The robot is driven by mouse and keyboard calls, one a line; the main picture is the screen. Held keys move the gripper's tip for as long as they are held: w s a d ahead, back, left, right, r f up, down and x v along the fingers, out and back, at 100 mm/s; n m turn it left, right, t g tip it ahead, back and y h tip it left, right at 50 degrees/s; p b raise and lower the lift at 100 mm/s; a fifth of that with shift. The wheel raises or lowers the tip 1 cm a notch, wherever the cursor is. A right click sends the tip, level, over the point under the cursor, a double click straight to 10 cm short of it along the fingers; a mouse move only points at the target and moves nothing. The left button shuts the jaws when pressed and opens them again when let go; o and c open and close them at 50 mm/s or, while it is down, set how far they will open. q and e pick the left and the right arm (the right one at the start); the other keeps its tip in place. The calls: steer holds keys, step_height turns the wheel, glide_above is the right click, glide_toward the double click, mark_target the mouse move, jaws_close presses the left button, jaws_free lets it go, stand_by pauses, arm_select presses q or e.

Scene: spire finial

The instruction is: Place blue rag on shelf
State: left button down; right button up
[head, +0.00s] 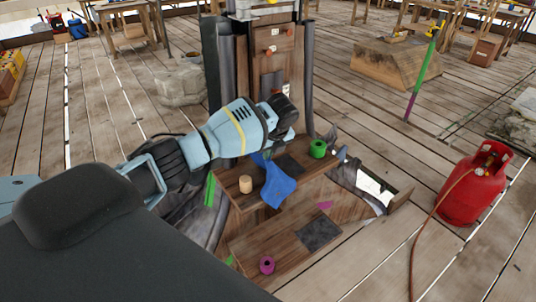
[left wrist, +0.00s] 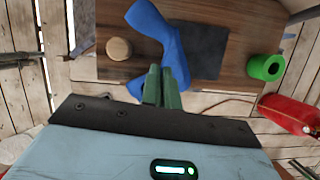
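The blue rag (head: 281,184) is bunched and hangs over the wooden upper step (head: 225,180), beside a dark square patch (head: 288,163). My left gripper (left wrist: 162,88) is above this step. Its two green fingers are close together, and folds of the rag (left wrist: 165,35) meet at their tips, so it looks shut on the rag. The hand hides the fingers in the head view. A lower wooden step (head: 265,240) with another dark patch (head: 318,233) lies in front. I cannot tell which surface is the named shelf. My right gripper is not in view.
A wooden cylinder (head: 245,184) and green roll (head: 318,149) stand on the upper step. A magenta roll (head: 267,265) is on the lower one. A tall wooden panel (head: 275,75) rises behind. A red gas cylinder (head: 475,187) stands right, with its hose on the floor.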

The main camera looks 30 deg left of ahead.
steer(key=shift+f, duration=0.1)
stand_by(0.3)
